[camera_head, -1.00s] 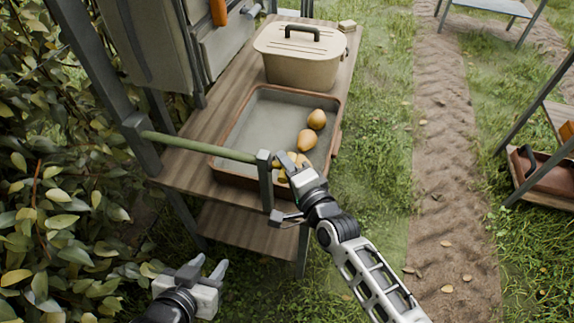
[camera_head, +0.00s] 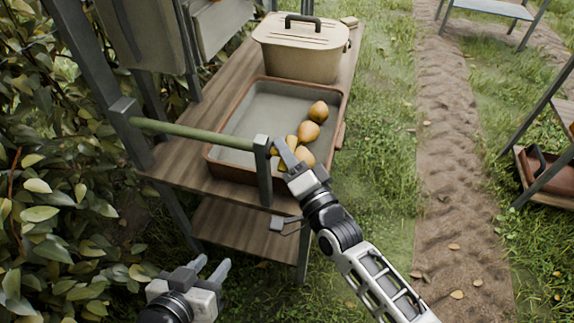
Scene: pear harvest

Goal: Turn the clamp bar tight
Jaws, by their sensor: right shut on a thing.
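A green rail (camera_head: 195,134) runs between two grey posts at the shelf's front, ending at the near post (camera_head: 263,170). My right gripper (camera_head: 284,154) is beside the top of that post, at the rail's end. It is shut on a small grey piece there, which appears to be the clamp bar; the fingers hide most of it, so its angle cannot be told. My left gripper (camera_head: 212,266) is empty and open, its fingers apart, low in front of the shelf and away from the clamp.
A brown-rimmed tray (camera_head: 213,140) with several yellow pears (camera_head: 308,132) lies on the wooden shelf (camera_head: 185,165) behind the rail. A lidded beige bin (camera_head: 300,60) stands at the back. Leafy bushes (camera_head: 50,220) crowd the left; grass lies right.

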